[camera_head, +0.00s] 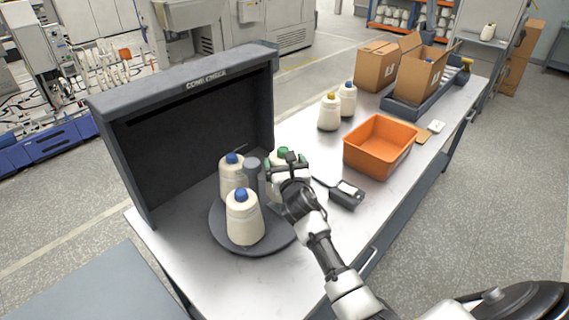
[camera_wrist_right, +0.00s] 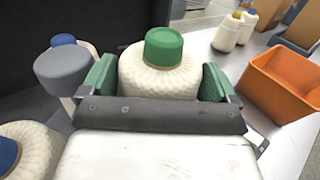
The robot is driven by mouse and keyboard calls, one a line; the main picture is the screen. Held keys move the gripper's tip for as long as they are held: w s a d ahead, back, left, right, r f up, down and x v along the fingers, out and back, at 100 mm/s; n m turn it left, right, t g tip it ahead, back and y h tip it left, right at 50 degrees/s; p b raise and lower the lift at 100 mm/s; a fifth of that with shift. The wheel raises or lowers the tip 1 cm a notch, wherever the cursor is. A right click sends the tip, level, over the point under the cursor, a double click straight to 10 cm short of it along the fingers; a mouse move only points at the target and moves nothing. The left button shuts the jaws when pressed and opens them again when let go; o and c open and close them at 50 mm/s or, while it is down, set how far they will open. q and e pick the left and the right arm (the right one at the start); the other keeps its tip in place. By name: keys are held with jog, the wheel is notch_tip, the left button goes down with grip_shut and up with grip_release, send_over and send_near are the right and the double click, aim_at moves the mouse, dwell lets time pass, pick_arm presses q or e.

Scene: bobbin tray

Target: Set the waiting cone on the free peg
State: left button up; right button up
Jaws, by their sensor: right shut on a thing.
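A cream cone with a green top (camera_wrist_right: 160,72) sits between the fingers of my right gripper (camera_wrist_right: 158,82), which is shut on it. The cone looks upright; its lower part is hidden. In the head view, the gripper (camera_head: 288,172) is at the back right of a round dark tray (camera_head: 222,222). I cannot tell whether the cone is on a peg or above it. Two blue-topped cones stand on the tray, one in front (camera_head: 244,222) and one behind (camera_head: 230,180). A grey centre post (camera_head: 254,178) rises between them and the held cone. No bare peg is visible. My left gripper is not in view.
A dark hood (camera_head: 180,130) encloses the tray's back and left. To the right are a black handheld device (camera_head: 346,194) and an orange bin (camera_head: 380,148). A yellow-topped cone (camera_head: 329,113) and another blue-topped cone (camera_head: 347,100) stand farther back, near cardboard boxes (camera_head: 418,76).

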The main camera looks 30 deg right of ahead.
jog(key=shift+f, duration=0.1)
jog(key=shift+f+b, duration=1.15)
jog(key=shift+f, duration=0.1)
jog(key=shift+f+b, duration=0.8)
jog(key=shift+f, duration=0.15)
dwell(0.4)
jog(key=o, duration=1.2)
jog(key=shift+c, duration=0.2)
jog(key=shift+s, duration=0.1)
jog(key=v, duration=1)
jog(key=shift+s+b, duration=0.3)
jog(key=shift+b, duration=0.1)
jog(key=shift+a, duration=0.1)
